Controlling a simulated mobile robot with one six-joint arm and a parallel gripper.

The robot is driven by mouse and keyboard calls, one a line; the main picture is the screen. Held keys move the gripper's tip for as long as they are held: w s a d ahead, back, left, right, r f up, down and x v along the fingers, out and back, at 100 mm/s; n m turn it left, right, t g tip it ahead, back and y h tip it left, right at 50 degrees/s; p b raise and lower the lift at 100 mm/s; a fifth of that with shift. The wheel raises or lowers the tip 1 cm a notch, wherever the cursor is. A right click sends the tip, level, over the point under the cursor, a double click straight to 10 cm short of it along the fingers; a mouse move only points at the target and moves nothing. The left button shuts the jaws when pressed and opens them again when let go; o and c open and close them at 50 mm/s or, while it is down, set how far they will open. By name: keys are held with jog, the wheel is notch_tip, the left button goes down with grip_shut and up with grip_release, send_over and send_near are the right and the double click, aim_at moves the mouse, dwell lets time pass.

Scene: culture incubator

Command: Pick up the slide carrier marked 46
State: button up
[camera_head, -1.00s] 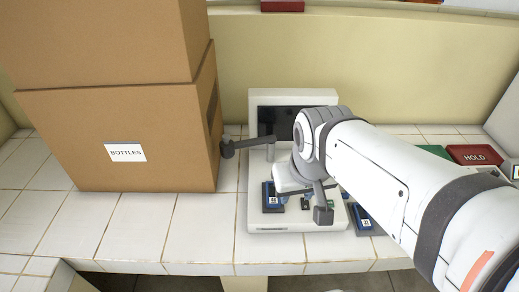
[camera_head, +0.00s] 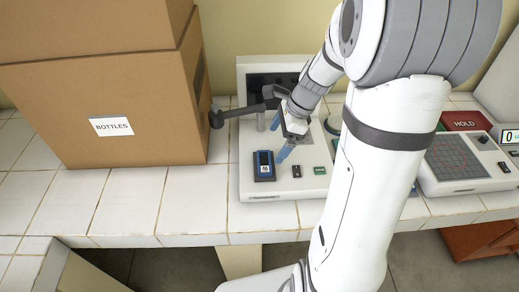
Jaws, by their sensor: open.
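A dark blue slide carrier (camera_head: 264,165) with a white label lies on the left front of the white instrument's base (camera_head: 285,190). Its number is too small to read for certain. My gripper (camera_head: 280,138) is over the instrument, behind and a little right of this carrier. Its light blue fingers are apart, with nothing seen between them, and the nearer one points down close to the carrier's right side. I cannot tell how high the fingertips are. My arm covers the area right of the instrument, where a second carrier stood in the earlier view.
A dark grey swing arm (camera_head: 238,112) on a post reaches left from the instrument, close to my gripper. Stacked cardboard boxes (camera_head: 140,125) stand at left. A gridded device (camera_head: 455,158) and a red HOLD pad (camera_head: 463,120) are at right. Tiles in front are free.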

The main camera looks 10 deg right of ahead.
aim_at(266, 161)
jog(key=x, duration=0.8)
jog(key=shift+s+d, duration=0.1)
jog(key=shift+s, duration=0.05)
jog(key=c, duration=0.9)
